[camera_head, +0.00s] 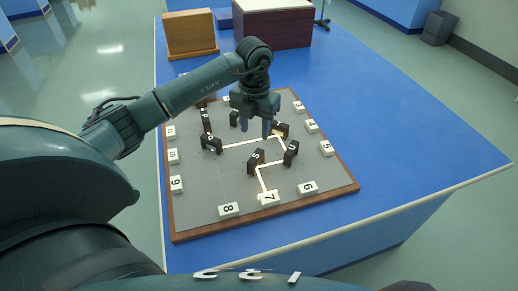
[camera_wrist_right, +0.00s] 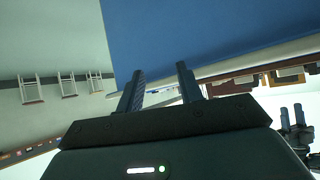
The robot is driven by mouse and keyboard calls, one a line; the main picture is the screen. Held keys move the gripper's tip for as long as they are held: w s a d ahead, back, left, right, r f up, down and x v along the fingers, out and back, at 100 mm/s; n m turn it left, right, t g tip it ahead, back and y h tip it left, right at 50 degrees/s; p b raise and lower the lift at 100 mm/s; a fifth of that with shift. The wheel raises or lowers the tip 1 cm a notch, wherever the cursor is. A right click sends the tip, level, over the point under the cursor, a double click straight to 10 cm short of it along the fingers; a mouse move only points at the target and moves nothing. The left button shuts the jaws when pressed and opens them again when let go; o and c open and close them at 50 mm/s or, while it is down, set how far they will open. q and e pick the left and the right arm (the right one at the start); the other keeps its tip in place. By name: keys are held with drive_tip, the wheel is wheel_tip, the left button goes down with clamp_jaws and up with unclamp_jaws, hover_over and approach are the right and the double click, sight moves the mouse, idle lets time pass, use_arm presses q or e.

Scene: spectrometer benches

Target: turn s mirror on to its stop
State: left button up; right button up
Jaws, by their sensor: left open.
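The s mirror (camera_head: 256,157) is a small dark block with a pale letter on top, standing on the grey board (camera_head: 205,188) in front of my left gripper. My left gripper (camera_head: 256,132) points down over the board with its fingers apart, behind the s mirror and apart from it. The jaws look empty. A bright beam line runs from tile 7 (camera_head: 269,198) to the s mirror, then right to another dark mirror block (camera_head: 290,151). My right gripper (camera_wrist_right: 160,84) shows in the right wrist view with its fingers apart and nothing between them.
Other dark mirror blocks stand on the board, one at its left (camera_head: 211,144). Numbered white tiles line its edges. A wooden box (camera_head: 190,34) and a dark red box (camera_head: 272,22) stand at the back of the blue table (camera_head: 390,120). The table's right side is clear.

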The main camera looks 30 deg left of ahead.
sight(256, 156)
use_arm(q)
wheel_tip(256, 156, down, 10)
drive_tip(key=shift+r+p, duration=0.15)
drive_tip(key=shift+p, duration=0.45)
drive_tip(key=shift+c, duration=0.2)
clamp_jaws()
